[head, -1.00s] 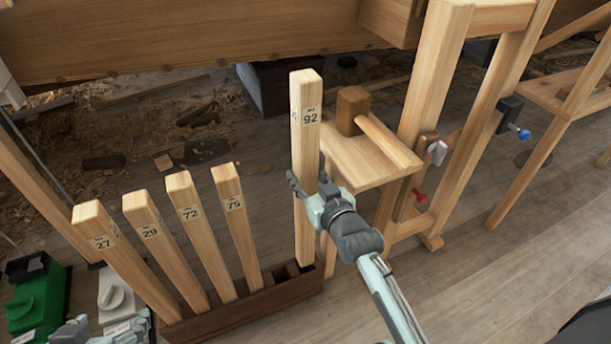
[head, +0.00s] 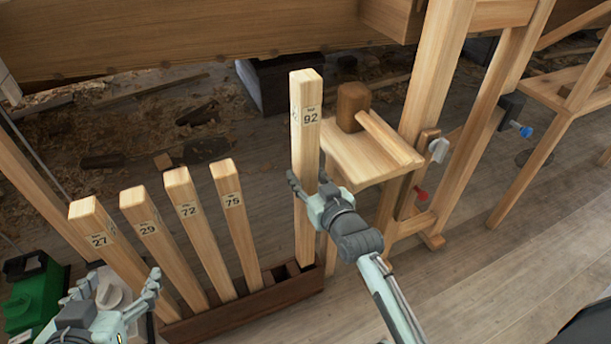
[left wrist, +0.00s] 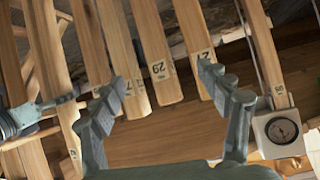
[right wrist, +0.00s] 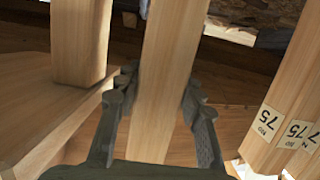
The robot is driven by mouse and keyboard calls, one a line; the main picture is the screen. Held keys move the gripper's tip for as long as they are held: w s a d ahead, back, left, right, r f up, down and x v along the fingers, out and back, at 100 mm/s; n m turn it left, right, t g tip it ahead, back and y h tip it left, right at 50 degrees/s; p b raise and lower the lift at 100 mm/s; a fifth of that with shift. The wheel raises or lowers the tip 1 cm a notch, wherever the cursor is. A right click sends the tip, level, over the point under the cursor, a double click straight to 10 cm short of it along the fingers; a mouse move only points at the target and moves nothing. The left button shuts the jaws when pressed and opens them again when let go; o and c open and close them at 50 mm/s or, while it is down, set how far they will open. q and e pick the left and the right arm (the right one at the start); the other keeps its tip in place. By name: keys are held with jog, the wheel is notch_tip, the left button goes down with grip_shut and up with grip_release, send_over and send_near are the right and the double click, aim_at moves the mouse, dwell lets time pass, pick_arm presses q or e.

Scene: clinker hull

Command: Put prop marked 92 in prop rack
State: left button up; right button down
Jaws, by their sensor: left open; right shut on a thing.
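The prop marked 92 (head: 305,130) stands upright at the right end of the dark wooden prop rack (head: 245,311). My right gripper (head: 309,188) is shut around its middle, and the right wrist view shows the fingers on both sides of the prop (right wrist: 170,60). Its lower end meets the rack's right end; I cannot tell how deep it sits. My left gripper (head: 122,290) is open and empty at the lower left, near the prop marked 27 (head: 92,222). In the left wrist view its open fingers (left wrist: 163,92) frame the standing props.
Props 29 (head: 147,232), 72 (head: 192,225) and 75 (head: 233,210) lean in the rack. A wooden bench with a mallet (head: 352,105) stands right of prop 92. A green object (head: 35,300) is at the far left.

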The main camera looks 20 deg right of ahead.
aim_at(309, 192)
jog(key=shift+f+b, duration=0.3)
jog(key=shift+b, duration=0.15)
jog(key=shift+f+b, duration=0.35)
jog(key=shift+f, duration=0.3)
pick_arm(q)
jog(key=shift+w+d+r+t+h, duration=1)
jog(key=shift+d+r+t+h, duration=1.55)
jog(key=shift+r, duration=2.85)
pick_arm(e)
jog(key=shift+f+b, duration=0.4)
jog(key=shift+f, duration=0.45)
pick_arm(q)
jog(key=s+d+r+t+h+b, duration=0.1)
jog(key=s+r+t+b, duration=0.3)
jog(key=r+t, duration=0.5)
jog(key=shift+s+r+h+b, duration=0.35)
jog(key=shift+s+r, duration=0.3)
jog(key=shift+r, duration=0.95)
pick_arm(e)
jog(key=shift+f, duration=4.65)
pick_arm(q)
jog(key=shift+t, duration=0.25)
